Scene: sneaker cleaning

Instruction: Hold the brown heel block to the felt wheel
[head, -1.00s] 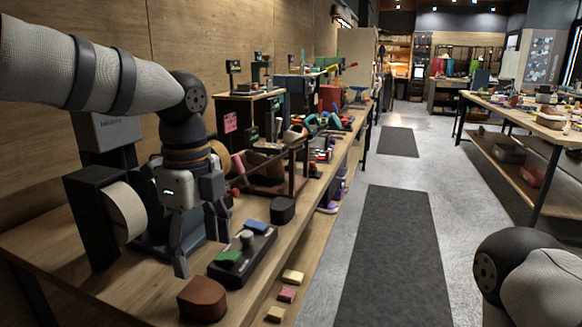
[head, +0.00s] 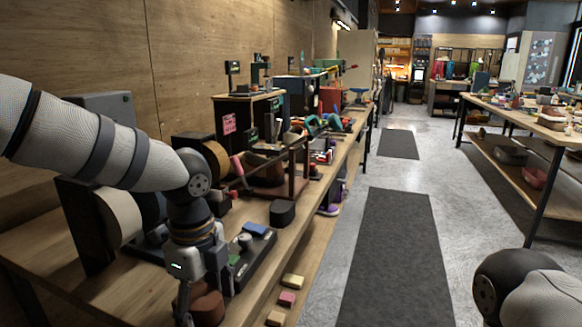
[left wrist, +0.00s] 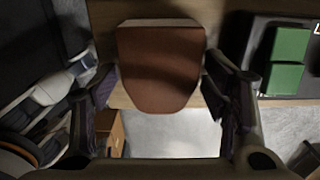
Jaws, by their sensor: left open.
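The brown heel block (head: 207,308) lies on the wooden bench near its front edge, partly hidden by my left gripper in the head view. In the left wrist view the block (left wrist: 160,65) sits between the two open fingers, with a gap on each side visible. My left gripper (head: 208,312) points down over the block, open. The felt wheel (head: 118,212) is a pale wheel in a dark housing at the left of the bench. Only a shoulder or elbow part of my right arm shows at the lower right; its gripper is not in view.
A black tray (head: 262,246) with green and blue blocks lies right beside the gripper; the green blocks (left wrist: 288,62) also show in the left wrist view. A dark rounded block (head: 282,213) stands behind. Several small blocks (head: 287,299) lie on a lower shelf. The bench front is close.

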